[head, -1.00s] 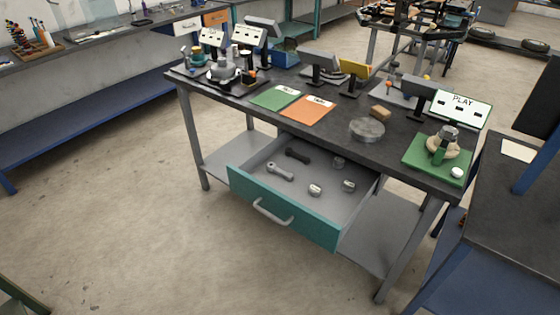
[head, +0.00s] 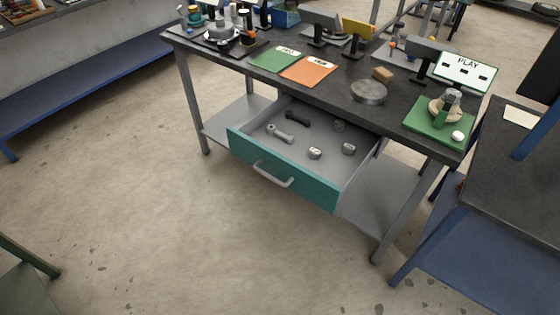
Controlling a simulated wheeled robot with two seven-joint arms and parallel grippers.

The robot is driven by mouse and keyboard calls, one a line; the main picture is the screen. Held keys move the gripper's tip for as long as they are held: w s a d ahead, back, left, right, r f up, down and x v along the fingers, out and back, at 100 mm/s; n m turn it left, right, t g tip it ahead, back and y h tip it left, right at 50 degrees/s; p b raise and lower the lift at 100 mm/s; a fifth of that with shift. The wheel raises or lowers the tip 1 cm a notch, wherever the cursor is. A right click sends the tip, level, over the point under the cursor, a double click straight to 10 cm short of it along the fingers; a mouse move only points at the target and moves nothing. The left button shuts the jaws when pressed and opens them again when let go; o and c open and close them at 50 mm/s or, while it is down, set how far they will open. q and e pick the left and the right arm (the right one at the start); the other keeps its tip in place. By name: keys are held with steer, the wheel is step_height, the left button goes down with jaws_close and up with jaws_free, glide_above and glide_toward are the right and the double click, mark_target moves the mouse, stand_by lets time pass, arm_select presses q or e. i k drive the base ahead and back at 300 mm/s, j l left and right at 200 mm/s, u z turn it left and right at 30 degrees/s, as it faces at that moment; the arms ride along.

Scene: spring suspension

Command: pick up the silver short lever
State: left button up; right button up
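A silver lever (head: 280,133) lies in the open drawer (head: 284,176) of the workbench, toward its left side. A dark lever (head: 297,118) of similar shape lies just behind it. Several small metal parts lie in the drawer to the right, among them one near the front (head: 315,153) and one at the right (head: 348,148). Neither of my grippers shows in the head view.
The dark workbench top (head: 340,105) carries a green sheet (head: 276,59), an orange sheet (head: 309,71), a round metal disc (head: 369,92) and a green board (head: 437,123). A second bench (head: 510,180) stands at the right. The floor (head: 200,240) in front is clear.

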mark_target(271, 130)
steer(key=i+j+z, duration=0.45)
steer(key=i+j, duration=0.55)
steer(key=j, duration=0.15)
